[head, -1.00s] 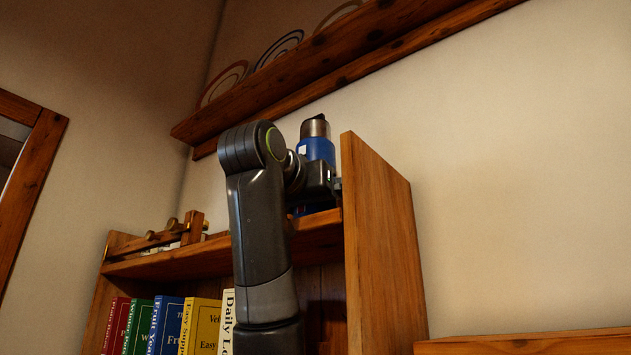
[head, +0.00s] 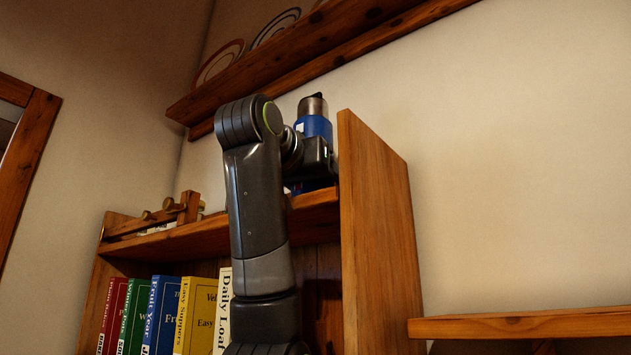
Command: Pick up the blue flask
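The blue flask (head: 314,126) with a grey metal top and dark cap stands upright on the bookcase's top shelf (head: 223,232), just left of its tall right side panel. My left arm rises in front of the bookcase, and its gripper (head: 321,157) is at the flask, covering part of its body. The fingertips are hidden behind the gripper's body, so I cannot see whether they are closed on the flask. A little blue shows below the gripper, near the shelf. My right gripper is not in view.
The right side panel (head: 376,240) stands close beside the gripper. A wooden rack (head: 155,217) sits at the shelf's left end. Several books (head: 163,315) stand below. A plate ledge (head: 300,66) runs above, and a lower shelf (head: 520,325) is at right.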

